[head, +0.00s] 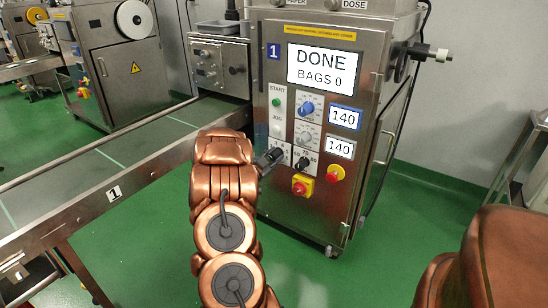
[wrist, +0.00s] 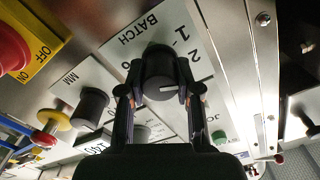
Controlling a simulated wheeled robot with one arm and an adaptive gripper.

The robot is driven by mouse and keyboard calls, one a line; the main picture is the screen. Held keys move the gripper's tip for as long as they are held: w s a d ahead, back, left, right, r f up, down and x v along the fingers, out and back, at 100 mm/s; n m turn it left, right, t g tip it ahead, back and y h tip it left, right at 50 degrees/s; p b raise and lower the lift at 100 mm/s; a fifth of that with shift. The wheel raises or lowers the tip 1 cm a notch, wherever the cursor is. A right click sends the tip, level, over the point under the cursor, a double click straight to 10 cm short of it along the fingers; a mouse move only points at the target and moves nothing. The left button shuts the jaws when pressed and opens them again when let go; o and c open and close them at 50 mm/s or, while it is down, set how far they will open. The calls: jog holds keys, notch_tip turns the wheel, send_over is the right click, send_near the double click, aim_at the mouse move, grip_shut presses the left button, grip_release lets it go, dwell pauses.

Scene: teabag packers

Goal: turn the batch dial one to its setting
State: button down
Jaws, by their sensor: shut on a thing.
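The batch dial (wrist: 160,68) is a round black knob with a white pointer line, on a white plate marked BATCH with numbers around it, 1 and 2 among them. In the wrist view the pointer line lies roughly level across the picture, below the 2. My gripper (wrist: 160,92) is shut on the dial, one finger on each side. In the head view my gripper (head: 271,157) reaches the lower left of the panel of machine 1 (head: 264,75) and hides the dial there.
Beside the batch dial is a black MM knob (wrist: 92,105). A red switch on a yellow plate (head: 303,185) and a red button (head: 335,173) sit close by. The screen (head: 318,66) reads DONE, BAGS 0. Two displays read 140. A conveyor (head: 100,160) runs at the left.

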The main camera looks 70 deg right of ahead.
jog(key=c, duration=0.8)
grip_release()
jog(key=v, duration=1.2)
